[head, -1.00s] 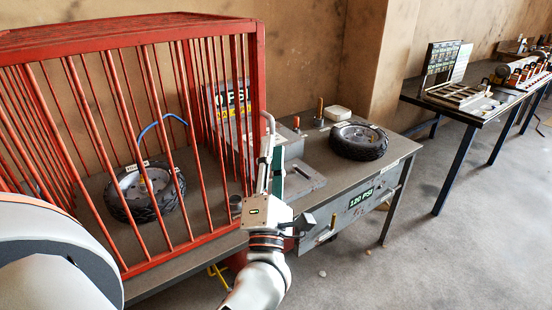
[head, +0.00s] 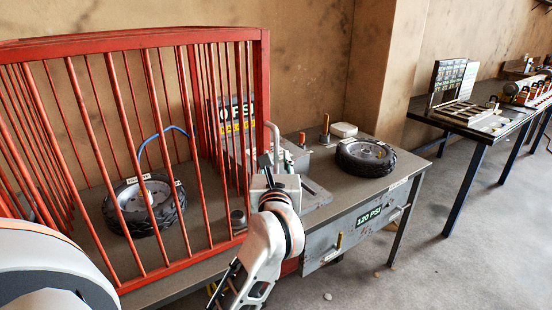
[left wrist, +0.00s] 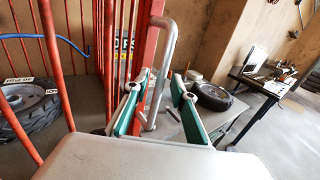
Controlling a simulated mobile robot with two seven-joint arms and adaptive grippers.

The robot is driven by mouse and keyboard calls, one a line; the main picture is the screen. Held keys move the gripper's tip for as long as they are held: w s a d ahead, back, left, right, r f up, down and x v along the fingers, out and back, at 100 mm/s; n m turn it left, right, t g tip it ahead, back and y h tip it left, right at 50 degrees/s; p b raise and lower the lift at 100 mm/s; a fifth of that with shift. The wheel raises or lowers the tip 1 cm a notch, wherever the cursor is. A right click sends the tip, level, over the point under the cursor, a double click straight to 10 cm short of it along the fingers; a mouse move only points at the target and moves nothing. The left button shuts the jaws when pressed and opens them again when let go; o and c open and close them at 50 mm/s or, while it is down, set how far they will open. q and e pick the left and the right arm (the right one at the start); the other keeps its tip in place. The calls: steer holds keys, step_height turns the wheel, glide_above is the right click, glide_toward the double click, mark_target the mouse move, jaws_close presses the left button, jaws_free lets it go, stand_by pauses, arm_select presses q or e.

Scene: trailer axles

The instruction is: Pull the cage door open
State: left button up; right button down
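The red barred cage (head: 108,98) stands on the left of the bench, and its near barred face looks closed. A grey bent-tube handle (head: 275,136) stands at the right edge of that face, by the red corner post; it also shows in the left wrist view (left wrist: 167,62). My left gripper (head: 272,163) is at the handle's lower part. In the left wrist view its green-padded fingers (left wrist: 162,106) are spread, one on each side of the handle. I see gaps, so it is not gripped. My right gripper is not in view.
A tyre (head: 145,204) with a blue hose lies inside the cage. Floor is clear on the right. A second table (head: 470,118) stands further back.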

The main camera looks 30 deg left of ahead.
arm_select(q)
steer(key=shift+w+a, duration=0.35)
steer(key=shift+w, duration=0.1)
jaws_close()
steer(key=shift+d, duration=0.15)
